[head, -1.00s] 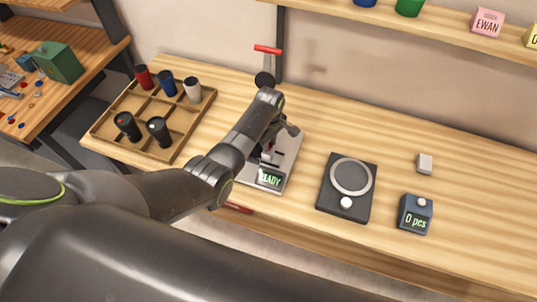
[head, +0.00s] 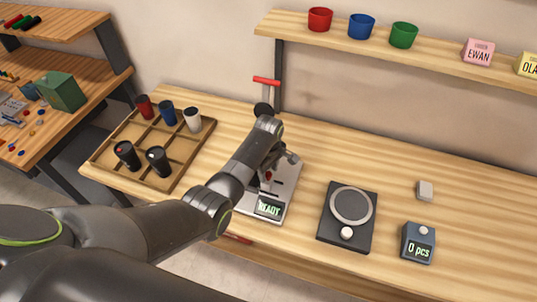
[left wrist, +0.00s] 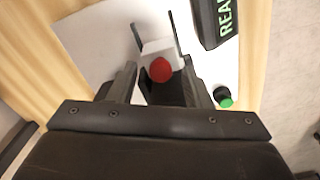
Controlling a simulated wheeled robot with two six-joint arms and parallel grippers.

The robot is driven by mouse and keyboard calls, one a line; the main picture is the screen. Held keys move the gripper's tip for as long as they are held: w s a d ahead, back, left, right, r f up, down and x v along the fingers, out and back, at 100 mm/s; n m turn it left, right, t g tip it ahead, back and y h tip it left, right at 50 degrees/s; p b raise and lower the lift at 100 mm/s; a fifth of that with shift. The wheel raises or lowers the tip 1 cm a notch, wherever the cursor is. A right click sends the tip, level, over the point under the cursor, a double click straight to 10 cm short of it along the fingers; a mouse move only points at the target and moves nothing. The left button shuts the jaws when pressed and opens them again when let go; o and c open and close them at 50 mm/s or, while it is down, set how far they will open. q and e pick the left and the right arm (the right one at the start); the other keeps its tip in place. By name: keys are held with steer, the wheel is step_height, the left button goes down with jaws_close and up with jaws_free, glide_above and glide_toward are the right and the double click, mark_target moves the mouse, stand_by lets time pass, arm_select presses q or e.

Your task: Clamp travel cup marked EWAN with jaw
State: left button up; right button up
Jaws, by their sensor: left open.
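The laser marker (head: 283,190) stands on the bench with a lit READY display (head: 269,208). My left gripper (head: 268,172) is over it, largely hidden by my own arm. In the left wrist view its fingers (left wrist: 160,82) are apart on either side of a red knob (left wrist: 161,69). A pale block (left wrist: 160,47) with thin dark upright plates (left wrist: 174,35) beside it looks like the jaw. A dark shape lies below the knob; I cannot tell what it is. No cup shows a readable EWAN mark. My right gripper is out of view.
A divided wooden tray (head: 207,128) holds red, blue, white and black cups. A pink EWAN card (head: 479,52) sits on the shelf. A round-topped scale (head: 331,232) and a "0 pcs" counter (head: 418,243) stand right. A green button (left wrist: 226,102) is near the right finger.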

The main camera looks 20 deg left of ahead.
arm_select(q)
step_height(320, 180, up, 17)
steer(key=p, duration=0.1)
steer(key=shift+p, duration=0.3)
steer(key=shift+f, duration=0.15)
stand_by(0.4)
